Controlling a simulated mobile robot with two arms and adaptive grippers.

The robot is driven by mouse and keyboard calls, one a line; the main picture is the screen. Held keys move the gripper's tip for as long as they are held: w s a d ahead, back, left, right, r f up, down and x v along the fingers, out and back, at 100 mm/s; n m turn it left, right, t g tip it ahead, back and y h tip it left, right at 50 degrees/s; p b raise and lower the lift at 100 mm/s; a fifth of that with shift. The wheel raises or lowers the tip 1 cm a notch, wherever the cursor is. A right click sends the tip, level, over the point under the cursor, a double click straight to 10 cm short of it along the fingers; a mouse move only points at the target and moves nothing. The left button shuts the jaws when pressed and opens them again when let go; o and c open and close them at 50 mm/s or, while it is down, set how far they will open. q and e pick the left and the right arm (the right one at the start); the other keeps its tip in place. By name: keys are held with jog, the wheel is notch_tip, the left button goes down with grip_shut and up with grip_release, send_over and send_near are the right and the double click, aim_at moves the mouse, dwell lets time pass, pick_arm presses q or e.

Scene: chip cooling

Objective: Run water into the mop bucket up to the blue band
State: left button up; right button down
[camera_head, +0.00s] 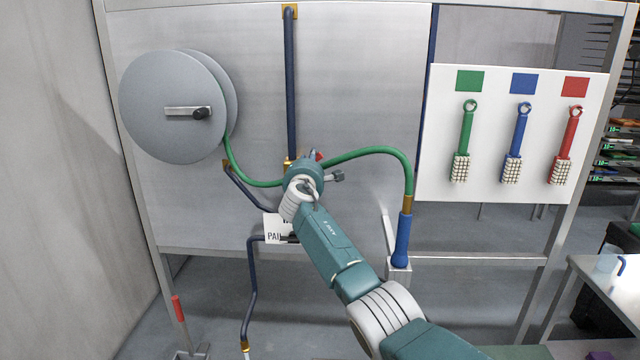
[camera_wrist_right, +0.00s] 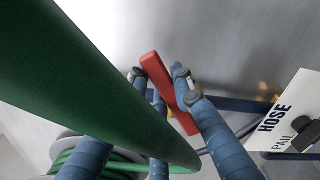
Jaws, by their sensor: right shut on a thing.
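My right gripper (camera_head: 308,165) is at the wall pipework, and its blue fingers (camera_wrist_right: 163,82) close around a red lever (camera_wrist_right: 168,92). A bit of the red lever (camera_head: 319,156) shows beyond the gripper in the head view. A white sign (camera_wrist_right: 292,118) reading HOSE and PAIL has a dark pointer on it; my arm partly covers the sign (camera_head: 273,228) in the head view. A blue pipe (camera_head: 251,290) runs down from beside the sign to a brass and pale end. My left gripper is out of view.
A green hose (camera_head: 370,151) runs from the grey reel (camera_head: 170,105) behind my gripper to a blue nozzle (camera_head: 402,240) in a holder. It passes close across the right wrist view (camera_wrist_right: 90,80). Brushes hang on a white board (camera_head: 490,120). A red handle (camera_head: 178,308) stands lower left.

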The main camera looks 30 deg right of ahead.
jog(key=shift+w+a+r+n, duration=0.25)
jog(key=shift+a+r+n, duration=0.15)
jog(key=shift+n, duration=0.5)
jog(key=shift+a+r+n, duration=0.1)
jog(key=shift+r+n, duration=0.05)
jog(key=shift+n, duration=0.15)
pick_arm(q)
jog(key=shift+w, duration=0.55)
pick_arm(e)
jog(key=shift+w, duration=0.1)
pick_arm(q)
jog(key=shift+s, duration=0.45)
pick_arm(e)
jog(key=shift+a, duration=0.1)
jog(key=c, duration=1.4)
grip_release()
jog(key=shift+c, duration=0.2)
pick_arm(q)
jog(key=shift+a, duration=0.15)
pick_arm(e)
jog(key=v, duration=1.2)
